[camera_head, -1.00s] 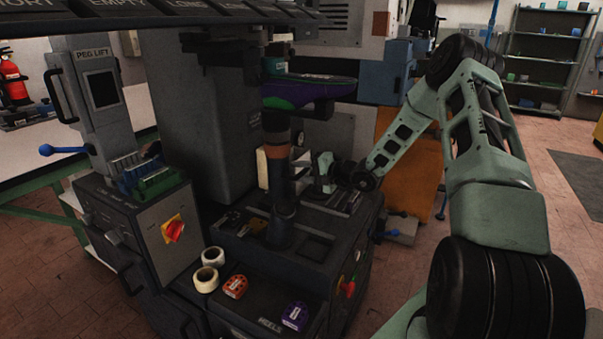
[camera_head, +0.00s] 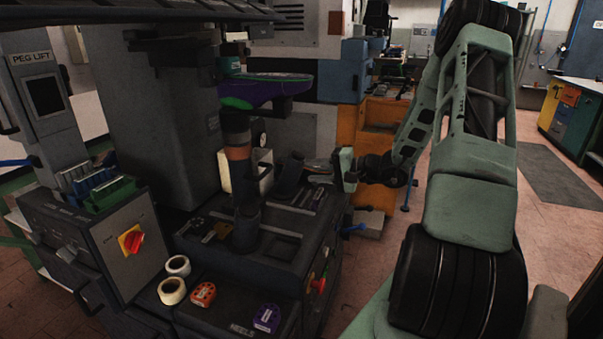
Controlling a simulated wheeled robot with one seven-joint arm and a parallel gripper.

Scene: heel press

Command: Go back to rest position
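My arm rises on the right side of the head view and bends down to my gripper (camera_head: 347,168), which is beside the right edge of the heel press (camera_head: 238,170). The gripper is small and seen from the side, and I cannot make out its fingers or anything between them.
A red rotary switch (camera_head: 131,240) is on the left cabinet. Tape rolls (camera_head: 173,288), an orange block (camera_head: 203,293) and a purple block (camera_head: 267,317) lie on the front ledge. An orange cabinet (camera_head: 375,150) stands behind my gripper. Floor at right is open.

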